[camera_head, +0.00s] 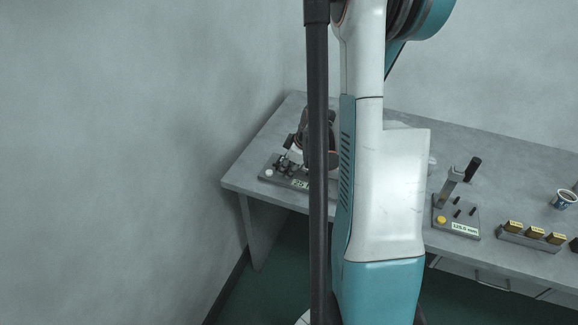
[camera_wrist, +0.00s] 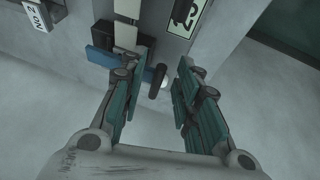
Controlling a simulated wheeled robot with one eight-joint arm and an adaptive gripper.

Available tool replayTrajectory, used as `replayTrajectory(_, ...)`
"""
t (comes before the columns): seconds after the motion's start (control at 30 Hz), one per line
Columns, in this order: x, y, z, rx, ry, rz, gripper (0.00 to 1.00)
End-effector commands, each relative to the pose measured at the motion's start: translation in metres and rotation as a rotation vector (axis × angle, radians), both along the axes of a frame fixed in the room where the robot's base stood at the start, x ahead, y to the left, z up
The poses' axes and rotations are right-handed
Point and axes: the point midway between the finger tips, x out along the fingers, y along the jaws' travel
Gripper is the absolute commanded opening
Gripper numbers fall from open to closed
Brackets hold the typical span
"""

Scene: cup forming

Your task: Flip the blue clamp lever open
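The blue clamp lever (camera_wrist: 100,56) shows in the wrist view as a flat blue bar, partly hidden behind my left finger. A blue part shows again just right of that finger. My gripper (camera_wrist: 163,66) is open, with its teal-padded fingers apart. In the head view, my gripper (camera_head: 300,147) is low over the left fixture plate (camera_head: 267,179). My own arm and a dark column hide much of the fixture there, and the lever cannot be made out.
A second fixture (camera_head: 457,216) with an upright lever stands to the right on the grey table. A wall (camera_head: 130,150) rises close to the table's left edge.

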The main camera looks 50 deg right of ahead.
Motion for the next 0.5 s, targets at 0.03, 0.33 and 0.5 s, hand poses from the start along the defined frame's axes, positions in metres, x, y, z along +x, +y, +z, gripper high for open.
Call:
replayTrajectory(0.03,0.0000,0.0000,0.0001,0.000,0.000,0.000,0.23)
replayTrajectory(0.33,0.0000,0.0000,0.0002,0.000,0.000,0.000,0.00)
replayTrajectory(0.5,0.0004,-0.0009,0.0022,0.014,0.004,0.000,0.00)
